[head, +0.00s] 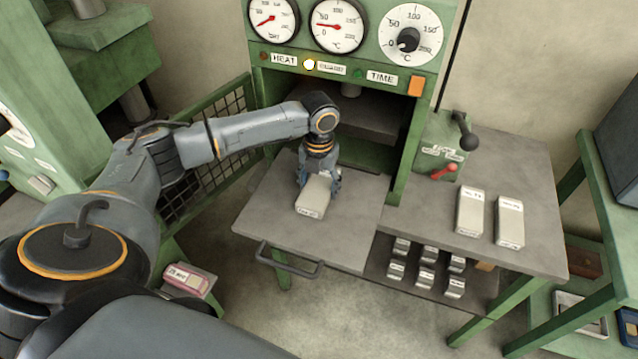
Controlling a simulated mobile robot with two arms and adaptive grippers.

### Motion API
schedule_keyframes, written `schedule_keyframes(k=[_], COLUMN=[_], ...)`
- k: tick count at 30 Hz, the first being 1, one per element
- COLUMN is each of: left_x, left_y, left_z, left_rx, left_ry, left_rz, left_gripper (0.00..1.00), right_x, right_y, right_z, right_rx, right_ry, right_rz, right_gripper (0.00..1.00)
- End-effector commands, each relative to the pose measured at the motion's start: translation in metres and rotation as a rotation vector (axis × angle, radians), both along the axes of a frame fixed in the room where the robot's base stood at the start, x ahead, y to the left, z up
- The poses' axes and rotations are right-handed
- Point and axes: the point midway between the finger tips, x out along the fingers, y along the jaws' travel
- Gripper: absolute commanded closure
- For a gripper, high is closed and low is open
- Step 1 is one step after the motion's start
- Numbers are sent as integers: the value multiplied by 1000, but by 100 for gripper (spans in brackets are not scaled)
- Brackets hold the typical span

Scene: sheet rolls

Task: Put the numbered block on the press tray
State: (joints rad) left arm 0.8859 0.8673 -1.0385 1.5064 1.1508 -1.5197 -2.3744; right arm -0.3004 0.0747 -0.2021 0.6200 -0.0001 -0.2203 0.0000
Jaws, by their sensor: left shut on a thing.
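The numbered block (312,198) is a pale grey-white box with small dark lettering on its near end. It is at the middle of the press tray (262,213), a flat grey plate pulled out in front of the green press. My left gripper (318,182) reaches down from above and is shut on the block's far part. The block looks to be on or very close to the tray surface; I cannot tell whether it touches. My right gripper is not in view.
Two similar pale blocks (470,212) (510,222) stand on the side table (540,240) at right. Several small blocks sit on the shelf below. A control box with levers (445,150) stands beside the press. A mesh guard (215,150) is at left, and the tray handle (290,262) juts forward.

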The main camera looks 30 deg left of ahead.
Motion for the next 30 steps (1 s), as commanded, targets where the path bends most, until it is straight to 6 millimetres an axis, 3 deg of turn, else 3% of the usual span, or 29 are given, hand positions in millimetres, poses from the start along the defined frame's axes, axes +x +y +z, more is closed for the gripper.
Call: schedule_keyframes(k=[4, 5, 8, 20, 30], left_x=[0, 0, 0, 1, 1], left_y=[0, 0, 0, 0, 0], left_z=[-2, -3, -3, 3, 56], left_rx=[0, 0, 1, 0, 0], left_ry=[-1, 0, 0, -2, -3], left_rz=[0, 0, 0, 0, 1], left_gripper=[86, 32, 14, 14, 14], right_x=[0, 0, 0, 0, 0], right_y=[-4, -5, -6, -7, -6], right_z=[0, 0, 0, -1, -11], right_rx=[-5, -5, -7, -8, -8], right_ry=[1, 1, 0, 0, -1], right_rz=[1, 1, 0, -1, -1], right_gripper=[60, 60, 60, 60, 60])
